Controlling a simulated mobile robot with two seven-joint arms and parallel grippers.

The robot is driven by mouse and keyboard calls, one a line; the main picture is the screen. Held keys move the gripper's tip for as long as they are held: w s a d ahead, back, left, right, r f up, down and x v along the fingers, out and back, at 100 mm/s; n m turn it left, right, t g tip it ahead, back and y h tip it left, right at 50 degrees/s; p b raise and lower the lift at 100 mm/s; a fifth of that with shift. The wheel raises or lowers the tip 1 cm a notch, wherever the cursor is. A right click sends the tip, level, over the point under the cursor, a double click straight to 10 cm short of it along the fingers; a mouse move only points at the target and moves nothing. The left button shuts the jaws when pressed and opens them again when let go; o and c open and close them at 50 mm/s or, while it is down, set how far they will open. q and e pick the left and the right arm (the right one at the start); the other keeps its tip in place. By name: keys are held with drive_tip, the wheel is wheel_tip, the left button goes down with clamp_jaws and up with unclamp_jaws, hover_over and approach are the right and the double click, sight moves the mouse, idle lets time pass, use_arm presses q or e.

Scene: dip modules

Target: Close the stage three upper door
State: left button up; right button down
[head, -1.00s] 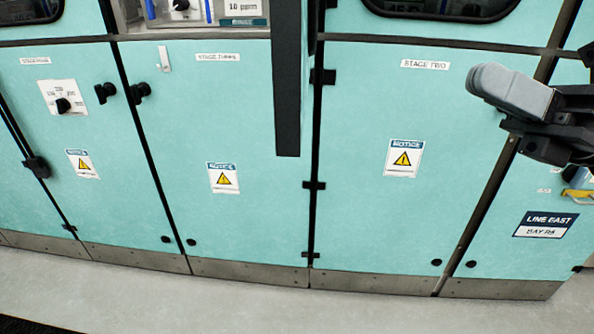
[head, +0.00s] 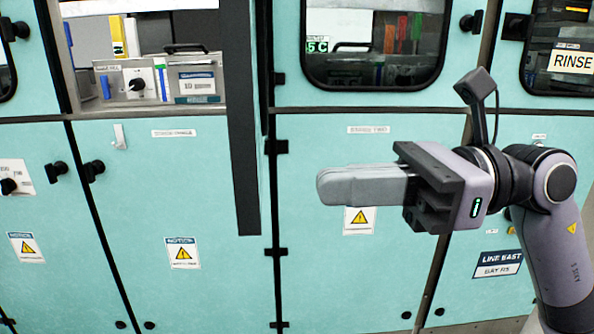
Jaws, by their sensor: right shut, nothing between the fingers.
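The stage three upper door (head: 241,130) stands open. It is seen nearly edge-on as a dark vertical strip that hangs out past the top of the lower stage three door (head: 160,210). To its left the upper stage three compartment (head: 150,80) is uncovered. My right gripper (head: 324,187) is shut and empty. Its grey fingers point left in front of the lower stage two door (head: 350,280), to the right of the open door's lower end and apart from it in the picture. My left gripper is not in view.
Inside the compartment are a dial panel (head: 137,84), a display and coloured strips. The windowed stage two upper door (head: 375,45) is shut. Black knobs (head: 94,170) stick out of the lower doors at left. A rinse sign (head: 572,61) is at the right.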

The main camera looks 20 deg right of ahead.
sight(260, 189)
drive_tip(key=shift+p+x, duration=0.55)
drive_tip(key=shift+x, duration=1.85)
drive_tip(key=shift+a, duration=0.15)
